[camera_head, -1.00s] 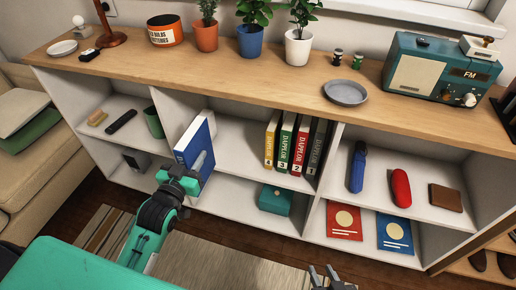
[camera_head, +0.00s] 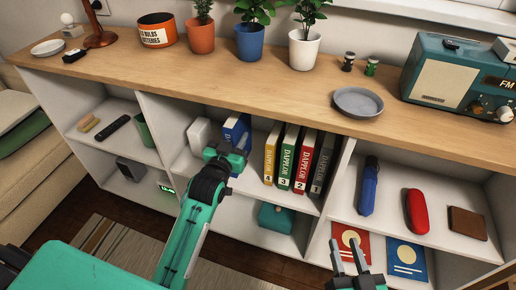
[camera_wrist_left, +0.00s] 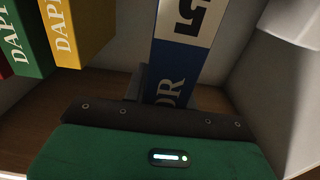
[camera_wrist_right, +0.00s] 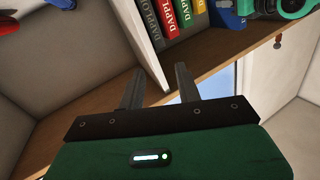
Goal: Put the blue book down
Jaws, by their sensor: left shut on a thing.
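The blue book (camera_head: 237,130) stands upright in the middle upper compartment of the shelf unit, left of the row of books. My left gripper (camera_head: 228,153) is shut on the blue book at its spine. In the left wrist view the book's blue and white spine (camera_wrist_left: 182,62) rises from between the fingers; its lower part is hidden by the gripper. The row's yellow book (camera_head: 272,153) stands a gap to the right of it. My right gripper (camera_head: 349,262) is open and empty, low in front of the shelf; its spread fingers show in the right wrist view (camera_wrist_right: 158,88).
A white object (camera_head: 199,134) stands just left of the blue book. Green (camera_head: 288,157), red (camera_head: 304,160) and grey (camera_head: 324,162) books stand beside the yellow one. A teal box (camera_head: 276,217) is in the compartment below. The countertop (camera_head: 270,82) overhangs the compartment.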

